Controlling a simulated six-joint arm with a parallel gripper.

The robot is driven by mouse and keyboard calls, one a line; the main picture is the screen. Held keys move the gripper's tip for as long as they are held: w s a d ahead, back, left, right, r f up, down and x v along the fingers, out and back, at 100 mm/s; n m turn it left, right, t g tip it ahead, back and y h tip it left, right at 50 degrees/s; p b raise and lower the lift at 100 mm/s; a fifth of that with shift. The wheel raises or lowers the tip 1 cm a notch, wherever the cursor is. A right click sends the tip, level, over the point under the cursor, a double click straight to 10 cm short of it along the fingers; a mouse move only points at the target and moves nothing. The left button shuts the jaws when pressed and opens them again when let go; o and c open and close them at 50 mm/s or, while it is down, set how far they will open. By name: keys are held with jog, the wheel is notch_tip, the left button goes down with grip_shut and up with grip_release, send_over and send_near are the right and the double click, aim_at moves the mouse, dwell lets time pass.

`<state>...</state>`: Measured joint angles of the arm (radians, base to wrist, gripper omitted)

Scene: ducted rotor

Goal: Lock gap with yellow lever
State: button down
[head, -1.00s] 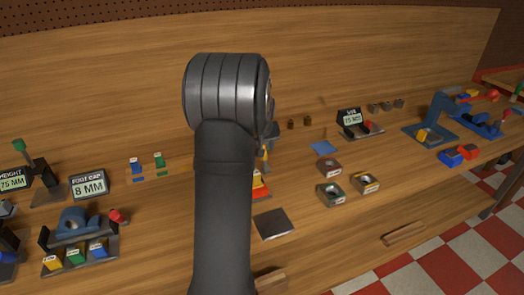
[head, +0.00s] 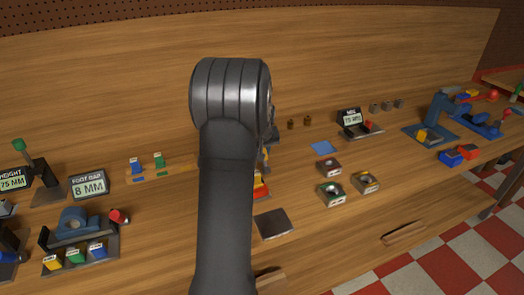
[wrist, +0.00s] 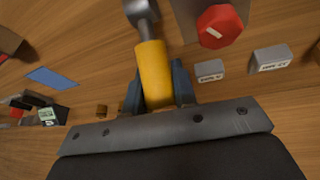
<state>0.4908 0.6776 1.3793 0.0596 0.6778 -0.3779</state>
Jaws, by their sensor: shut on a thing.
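In the wrist view my gripper (wrist: 156,84) is shut on the yellow lever (wrist: 152,68), a cylindrical yellow handle between the blue fingers. A grey metal shank and end piece (wrist: 140,12) extend from it toward the top edge. A red knob (wrist: 218,26) on a grey plate is to the right of the lever. In the head view my arm hides most of the gripper; a small bit of yellow (head: 265,154) shows just right of the arm. A display reading "FOOT GAP 8 MM" (head: 89,185) stands at left, behind a fixture with a blue clamp (head: 74,222) and a red knob (head: 119,216).
Two grey labelled blocks (wrist: 210,70) lie right of the lever in the wrist view. In the head view, several square holed blocks (head: 331,193), a dark plate (head: 273,224) and a blue mat (head: 323,148) lie right of my arm. Bare bench (head: 340,250) shows at front right.

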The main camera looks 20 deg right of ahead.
jog(key=shift+s+r+t, duration=0.25)
jog(key=shift+s+t, duration=0.15)
jog(key=shift+t, duration=0.4)
jog(key=shift+s+r+t, duration=0.25)
jog(key=shift+s+t, duration=0.1)
jog(key=shift+t, duration=0.45)
jog(key=c, duration=1.2)
grip_release()
jog(key=shift+o, duration=0.2)
jog(key=shift+s+r, duration=0.1)
jog(key=shift+r, duration=0.05)
jog(key=v, duration=1.7)
jog(key=shift+a+r, duration=0.1)
